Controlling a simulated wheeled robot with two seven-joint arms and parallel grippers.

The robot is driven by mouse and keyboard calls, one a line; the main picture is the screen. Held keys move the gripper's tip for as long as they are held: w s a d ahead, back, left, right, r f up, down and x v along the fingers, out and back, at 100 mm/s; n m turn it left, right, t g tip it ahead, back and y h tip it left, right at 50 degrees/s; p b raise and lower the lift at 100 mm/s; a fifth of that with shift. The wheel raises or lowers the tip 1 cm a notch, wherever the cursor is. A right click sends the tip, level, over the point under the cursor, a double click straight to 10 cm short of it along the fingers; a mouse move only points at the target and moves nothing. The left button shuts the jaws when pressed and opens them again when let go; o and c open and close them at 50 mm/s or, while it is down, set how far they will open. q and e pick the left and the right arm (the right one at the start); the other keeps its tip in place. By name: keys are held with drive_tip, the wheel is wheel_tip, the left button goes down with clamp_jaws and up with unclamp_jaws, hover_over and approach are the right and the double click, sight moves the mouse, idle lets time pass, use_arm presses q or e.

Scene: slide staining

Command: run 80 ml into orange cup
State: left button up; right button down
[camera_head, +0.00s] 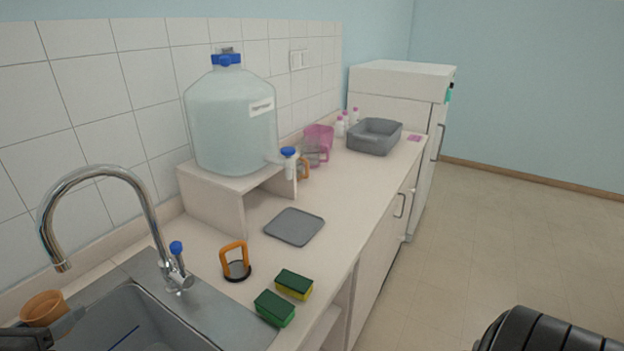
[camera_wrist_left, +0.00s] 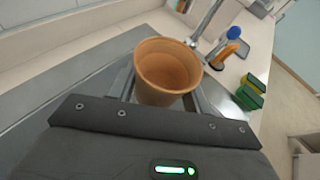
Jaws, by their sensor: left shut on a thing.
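The orange cup (camera_head: 44,309) is at the lower left of the head view, by the left rim of the sink. My left gripper (camera_head: 40,332) is shut on it; the fingers flank the cup in the left wrist view (camera_wrist_left: 165,90). The cup is upright or slightly tilted, and the part of its inside that shows looks empty. A large carboy (camera_head: 232,120) of clear liquid stands on a raised shelf (camera_head: 215,200), with a blue-topped spigot (camera_head: 288,160) at its lower right. A dark ribbed part at the lower right seems to be mine; my right gripper does not show.
The sink (camera_head: 150,325) has a chrome faucet (camera_head: 150,215) with a blue knob. A grey basin (camera_head: 375,137), pink container (camera_head: 318,138) and small bottles stand farther back.

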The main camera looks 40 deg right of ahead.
sight(35, 299)
use_arm(q)
drive_tip(key=shift+r, duration=2.55)
